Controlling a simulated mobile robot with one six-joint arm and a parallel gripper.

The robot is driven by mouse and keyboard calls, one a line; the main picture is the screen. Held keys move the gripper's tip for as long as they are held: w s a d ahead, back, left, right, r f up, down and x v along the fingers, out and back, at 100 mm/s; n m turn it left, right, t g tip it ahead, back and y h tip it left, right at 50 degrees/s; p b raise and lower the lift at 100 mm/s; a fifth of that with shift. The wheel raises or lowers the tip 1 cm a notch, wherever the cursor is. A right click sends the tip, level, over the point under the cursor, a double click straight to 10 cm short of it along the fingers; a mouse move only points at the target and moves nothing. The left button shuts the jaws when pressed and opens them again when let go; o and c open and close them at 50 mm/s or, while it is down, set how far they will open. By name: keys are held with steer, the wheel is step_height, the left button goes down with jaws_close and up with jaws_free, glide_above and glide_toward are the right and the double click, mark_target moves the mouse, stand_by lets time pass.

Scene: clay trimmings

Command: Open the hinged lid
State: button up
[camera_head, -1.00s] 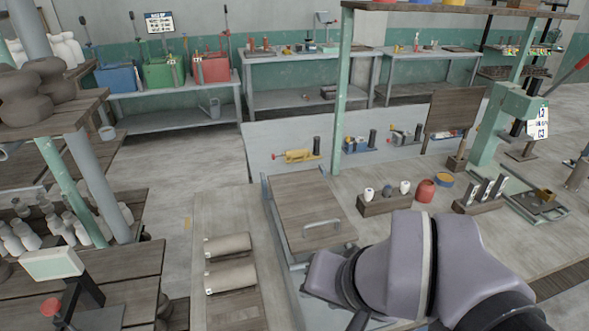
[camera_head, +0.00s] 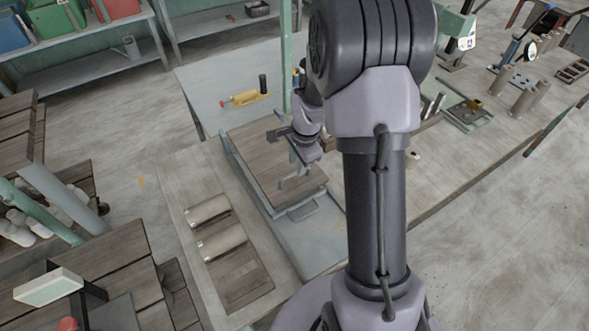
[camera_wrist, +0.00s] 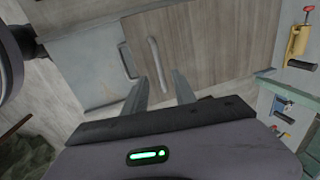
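The lid is a flat wooden panel (camera_head: 262,150) on a grey bench at the middle of the head view. It lies flat. In the wrist view, the lid (camera_wrist: 205,45) fills the upper middle, with a pale bar handle (camera_wrist: 154,56) on it. My gripper (camera_head: 297,172) is over the lid's near right part, fingers pointing down. In the wrist view, my gripper (camera_wrist: 160,78) has its two fingers apart, with the lower end of the handle appearing between them. Whether they touch the handle cannot be told.
A grey bracket (camera_head: 303,210) sits at the lid's near edge. Two clay rolls (camera_head: 221,240) lie on a board to the left.

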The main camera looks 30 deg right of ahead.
mark_target(295, 173)
steer(key=shift+w+f, duration=0.2)
steer(key=shift+f, duration=0.8)
steer(key=shift+w+f, duration=0.2)
steer(key=shift+f, duration=0.75)
jaws_close()
